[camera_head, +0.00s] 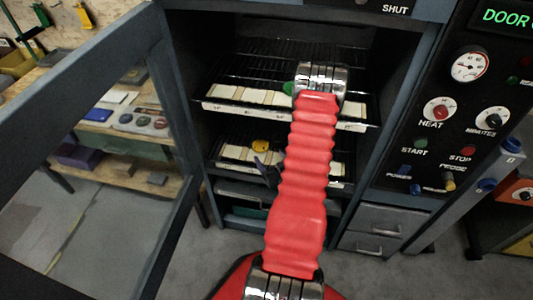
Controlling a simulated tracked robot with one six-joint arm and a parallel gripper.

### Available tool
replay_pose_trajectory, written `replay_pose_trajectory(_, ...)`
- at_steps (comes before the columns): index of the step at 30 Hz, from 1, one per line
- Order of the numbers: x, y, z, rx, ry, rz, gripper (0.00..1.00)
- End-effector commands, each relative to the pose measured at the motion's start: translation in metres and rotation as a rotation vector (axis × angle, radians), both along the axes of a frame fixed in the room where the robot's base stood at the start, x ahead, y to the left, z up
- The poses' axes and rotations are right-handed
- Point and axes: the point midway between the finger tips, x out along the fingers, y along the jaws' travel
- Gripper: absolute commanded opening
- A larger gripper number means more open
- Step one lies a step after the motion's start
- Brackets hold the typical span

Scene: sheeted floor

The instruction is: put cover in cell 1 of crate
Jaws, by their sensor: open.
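A tray with a pale, divided front (245,97) sits on the upper rack of the open oven. Small dark marks show along its front, too small to read. A green round thing (288,88) lies on it, partly hidden by my red arm. A second pale, divided tray (232,154) is on the lower rack, with a yellow rounded thing (260,146) on it. I cannot tell which thing is the cover or which tray is the crate. My gripper (268,166) shows as dark fingers beside my arm, in front of the lower tray. It is open and appears empty.
The oven door (172,215) stands open at left. A wooden bench (125,120) with small items stands beyond the door. Grey floor is clear at lower left.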

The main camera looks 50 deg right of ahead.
Motion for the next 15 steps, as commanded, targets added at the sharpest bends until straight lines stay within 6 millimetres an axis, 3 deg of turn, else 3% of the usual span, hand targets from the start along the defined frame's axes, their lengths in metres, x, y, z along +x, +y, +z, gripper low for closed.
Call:
replay_pose_trajectory(6, -0.026, 0.016, 0.01, 0.001, -0.001, -0.002, 0.74)
replay_pose_trajectory(15, -0.034, 0.022, 0.013, 0.0, -0.001, 0.0, 0.74)
